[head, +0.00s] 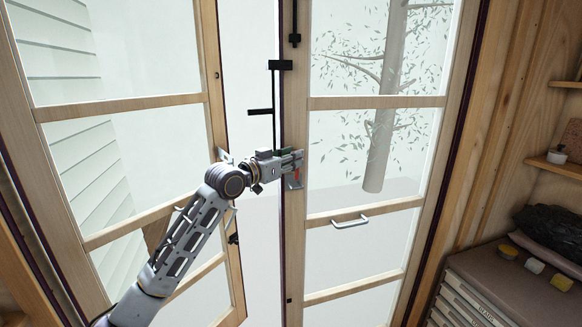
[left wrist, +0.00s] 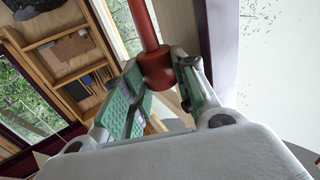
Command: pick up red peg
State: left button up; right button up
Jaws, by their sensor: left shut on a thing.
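The red peg (left wrist: 157,68) shows in the left wrist view as a red rod with a thicker collar, between the green-padded fingers of my left gripper (left wrist: 162,84). The gripper is shut on it. The peg's lower part is partly hidden by the fingers. In the head view my left gripper (head: 288,163) is at the edge stile of the right door, with only a small bit of red (head: 297,174) visible by the fingers. I cannot tell whether the peg touches the door. My right gripper is not in view.
The left glazed door (head: 122,108) stands ajar, leaving a gap beside the right door (head: 375,103). The right door has a handle (head: 350,222). A drawer cabinet (head: 490,262) holding small coloured items and a dark bundle (head: 548,229) stands at right, below wall shelves (head: 555,165).

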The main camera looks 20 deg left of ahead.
pick_arm(q)
jog(key=s+d+b, duration=0.3)
jog(key=s+d, duration=0.8)
jog(key=s, duration=0.5)
jog(key=shift+f, duration=0.1)
dwell(0.4)
